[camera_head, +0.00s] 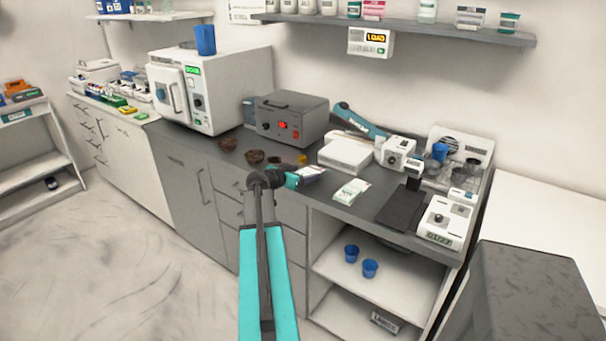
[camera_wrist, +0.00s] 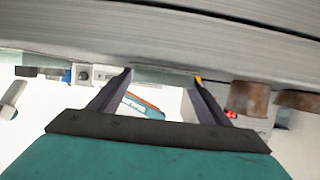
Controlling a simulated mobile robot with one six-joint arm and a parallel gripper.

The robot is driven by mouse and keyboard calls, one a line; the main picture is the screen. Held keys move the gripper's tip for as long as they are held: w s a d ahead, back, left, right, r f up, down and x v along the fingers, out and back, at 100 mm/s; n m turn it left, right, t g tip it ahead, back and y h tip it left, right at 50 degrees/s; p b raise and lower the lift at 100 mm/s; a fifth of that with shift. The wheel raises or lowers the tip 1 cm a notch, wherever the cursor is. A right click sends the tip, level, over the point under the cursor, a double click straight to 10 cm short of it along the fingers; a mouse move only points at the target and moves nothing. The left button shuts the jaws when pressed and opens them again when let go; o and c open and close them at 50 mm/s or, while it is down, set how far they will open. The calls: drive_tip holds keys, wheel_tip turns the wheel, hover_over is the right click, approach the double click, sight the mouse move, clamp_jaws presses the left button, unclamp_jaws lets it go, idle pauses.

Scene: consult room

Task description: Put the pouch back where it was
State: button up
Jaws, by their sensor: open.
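A small white pouch-like packet with a dark bluish patch (camera_head: 312,174) lies at the counter's front, just beyond my gripper (camera_head: 298,176). I cannot tell for sure that it is the pouch. Another white packet with green print (camera_head: 350,191) lies flat on the counter to the right. In the wrist view, which looks upside down, my gripper (camera_wrist: 162,76) has its two dark fingers apart. A pale greenish strip (camera_wrist: 165,77) shows between the fingertips by the counter edge. I cannot tell whether the fingers touch it.
Brown bowls (camera_head: 255,157) stand left of my gripper on the dark counter (camera_head: 345,209). A grey box with red buttons (camera_head: 291,119) and a white box (camera_head: 345,153) stand behind. A black mat (camera_head: 400,207) lies right. Blue cups (camera_head: 370,268) sit on the open shelf below.

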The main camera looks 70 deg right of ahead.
drive_tip(key=shift+r, duration=0.2)
drive_tip(key=shift+w+a, duration=0.1)
drive_tip(key=shift+a, duration=0.3)
drive_tip(key=b+v, duration=0.2)
drive_tip(key=v, duration=0.9)
drive_tip(key=shift+w+a, duration=0.1)
drive_tip(key=w+a+f+n+t+y, duration=0.1)
drive_tip(key=w+a+f+n+y, duration=0.2)
drive_tip(key=a+f, duration=0.5)
drive_tip(key=w+a+f+n+t, duration=0.1)
drive_tip(key=w+a+f+n, duration=0.1)
drive_tip(key=w+a+f, duration=0.65)
drive_tip(key=w+a+f+n+t+y, duration=0.1)
drive_tip(key=w+a+f+n+y, duration=0.15)
drive_tip(key=a+f, duration=0.55)
drive_tip(key=a+f+n+y, duration=0.3)
drive_tip(key=a+f+n, duration=0.3)
drive_tip(key=a+f, duration=1)
drive_tip(key=s+a+f+n+g+y, duration=0.1)
drive_tip(key=s+a+f, duration=0.3)
drive_tip(key=a, duration=0.5)
drive_tip(key=s+a+f+n+g+y, duration=0.2)
drive_tip(key=s+a+f+n, duration=0.2)
drive_tip(key=s+a, duration=0.4)
drive_tip(key=s+a+f+n+g+y, duration=0.1)
drive_tip(key=s+a+f, duration=0.4)
drive_tip(key=a, duration=0.6)
drive_tip(key=shift+s+n+g+y, duration=0.45)
drive_tip(key=shift+s+n, duration=0.25)
drive_tip(key=shift+n, duration=0.15)
